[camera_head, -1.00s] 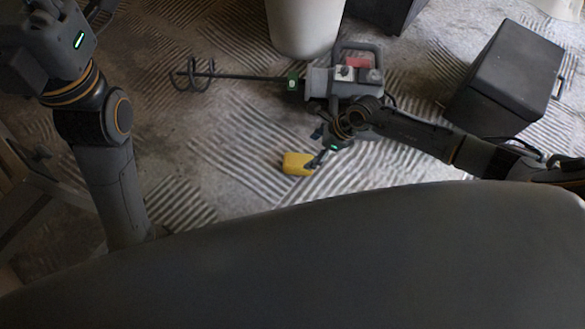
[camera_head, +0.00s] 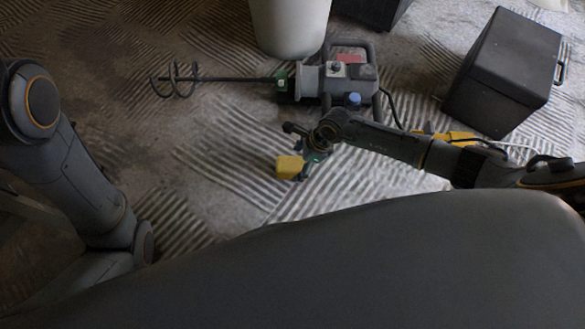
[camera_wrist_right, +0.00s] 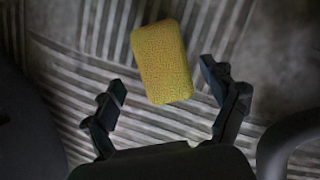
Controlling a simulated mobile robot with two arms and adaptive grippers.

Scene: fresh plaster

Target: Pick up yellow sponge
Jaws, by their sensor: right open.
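The yellow sponge (camera_head: 288,167) lies on the combed plaster floor near the middle of the head view. In the right wrist view the sponge (camera_wrist_right: 161,62) is a textured yellow block, slightly tilted, just ahead of the fingertips. My right gripper (camera_head: 303,154) is right beside the sponge in the head view. In the wrist view the right gripper (camera_wrist_right: 165,88) is open, with its fingers apart and the sponge's near end roughly between the tips. I see no finger closed on it. My left arm shows at the left, but its gripper is out of the picture.
A grey mixer (camera_head: 346,80) with a spiral paddle lies behind the right arm. A pale bucket (camera_head: 290,25) stands beyond it. A black case (camera_head: 506,72) is at the right, with a yellow object (camera_head: 459,138) near it. Floor left of the sponge is clear.

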